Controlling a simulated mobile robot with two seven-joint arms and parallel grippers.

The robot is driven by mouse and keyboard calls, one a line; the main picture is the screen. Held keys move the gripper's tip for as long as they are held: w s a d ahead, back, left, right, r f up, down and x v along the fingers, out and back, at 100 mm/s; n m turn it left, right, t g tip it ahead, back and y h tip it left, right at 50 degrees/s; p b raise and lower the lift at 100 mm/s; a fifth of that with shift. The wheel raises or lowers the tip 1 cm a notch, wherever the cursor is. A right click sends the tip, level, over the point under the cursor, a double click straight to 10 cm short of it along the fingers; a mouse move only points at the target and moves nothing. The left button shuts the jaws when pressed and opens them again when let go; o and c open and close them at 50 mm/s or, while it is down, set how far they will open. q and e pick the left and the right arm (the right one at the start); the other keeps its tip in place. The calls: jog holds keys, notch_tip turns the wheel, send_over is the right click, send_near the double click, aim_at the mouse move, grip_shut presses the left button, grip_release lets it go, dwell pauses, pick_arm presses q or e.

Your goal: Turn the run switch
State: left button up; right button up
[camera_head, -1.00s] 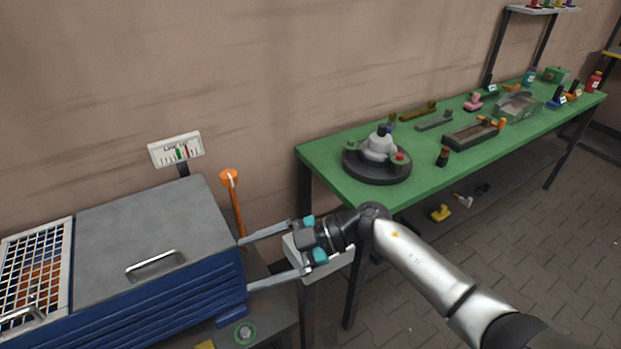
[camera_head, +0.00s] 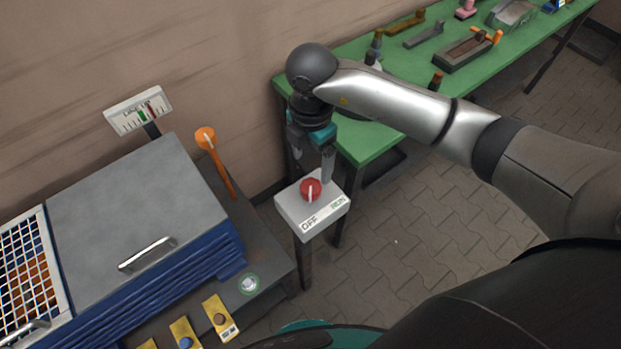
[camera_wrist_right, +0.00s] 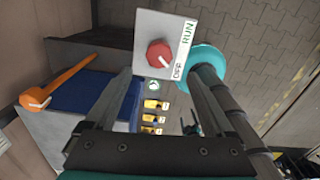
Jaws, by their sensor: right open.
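The run switch is a red round knob (camera_head: 310,189) with a pale pointer line, on a light grey box (camera_head: 322,219) marked OFF and RUN, standing on a post. In the head view its line stands nearly upright in the picture. The knob also shows in the right wrist view (camera_wrist_right: 160,56), ahead of the fingers. My right gripper (camera_head: 312,172) points down close above and behind the box. In the right wrist view (camera_wrist_right: 165,90) its two fingers are apart with nothing between them. I cannot tell from these views whether a finger touches the box. My left gripper is not in view.
A grey and blue machine (camera_head: 135,200) with an orange lever (camera_head: 216,160) and a gauge (camera_head: 138,110) stands left of the switch. Yellow button plates (camera_head: 220,318) line its front. A green workbench (camera_head: 370,142) with parts stands behind my right arm.

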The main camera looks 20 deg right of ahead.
aim_at(311, 186)
notch_tip(311, 186, down, 8)
jog(key=shift+f+b, duration=0.2)
jog(key=shift+b, duration=0.1)
jog(key=shift+w, duration=0.1)
jog(key=c, duration=1.4)
